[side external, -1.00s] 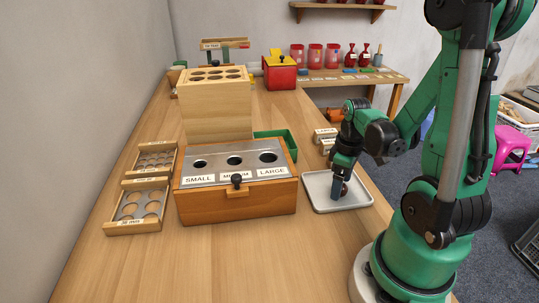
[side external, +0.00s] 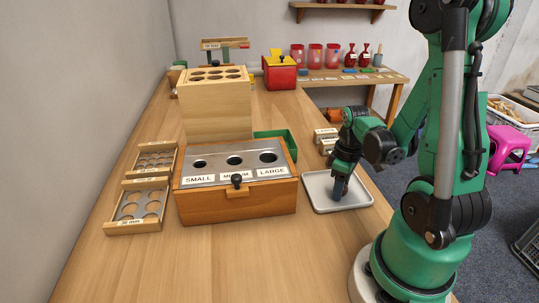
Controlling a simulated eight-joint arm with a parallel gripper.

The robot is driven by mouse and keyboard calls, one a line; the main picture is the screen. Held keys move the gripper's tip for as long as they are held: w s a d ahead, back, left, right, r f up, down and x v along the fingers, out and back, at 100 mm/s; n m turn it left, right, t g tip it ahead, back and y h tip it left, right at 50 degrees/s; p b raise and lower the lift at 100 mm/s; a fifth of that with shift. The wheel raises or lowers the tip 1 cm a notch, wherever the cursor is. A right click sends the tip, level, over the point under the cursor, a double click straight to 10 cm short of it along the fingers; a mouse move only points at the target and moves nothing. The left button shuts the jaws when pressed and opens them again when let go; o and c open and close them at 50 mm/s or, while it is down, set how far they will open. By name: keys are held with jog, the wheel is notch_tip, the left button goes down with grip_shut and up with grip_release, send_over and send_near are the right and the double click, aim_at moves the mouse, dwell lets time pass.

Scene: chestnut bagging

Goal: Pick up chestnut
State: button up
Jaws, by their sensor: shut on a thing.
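My gripper (side external: 338,194) points straight down over the pale metal tray (side external: 363,198), to the right of the wooden sorting box. Its fingertips are low, at or just above the tray floor. The jaws are shut on the chestnut, which is too small and too covered by the fingers to make out. No other chestnut shows on the tray's bare floor.
The wooden box (side external: 240,206) with holes labelled SMALL, MEDIUM and LARGE stands left of the tray. Behind it are a tall wooden block (side external: 216,112) and a green tray (side external: 277,137). Sizing boards (side external: 137,206) lie at left. The front table is clear.

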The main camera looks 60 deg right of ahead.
jog(key=shift+r, duration=0.1)
notch_tip(320, 180, up, 19)
jog(key=w+a+n, duration=0.3)
jog(key=w+a, duration=0.2)
jog(key=w, duration=0.5)
jog(key=w+a+n, duration=0.3)
jog(key=w+a, duration=0.2)
jog(key=w, duration=0.4)
jog(key=shift+w+a+f+n, duration=0.4)
jog(key=shift+w+a+f, duration=0.45)
jog(key=shift+a+f, duration=0.5)
jog(key=shift+w+a+f+n, duration=0.4)
jog(key=shift+w+a+f, duration=0.6)
jog(key=shift+f, duration=0.55)
jog(key=shift+w+a+f+n, duration=0.4)
jog(key=shift+w+a+f, duration=0.3)
jog(key=shift+a+f, duration=0.7)
jog(key=shift+d+f, duration=0.1)
jog(key=shift+f, duration=0.55)
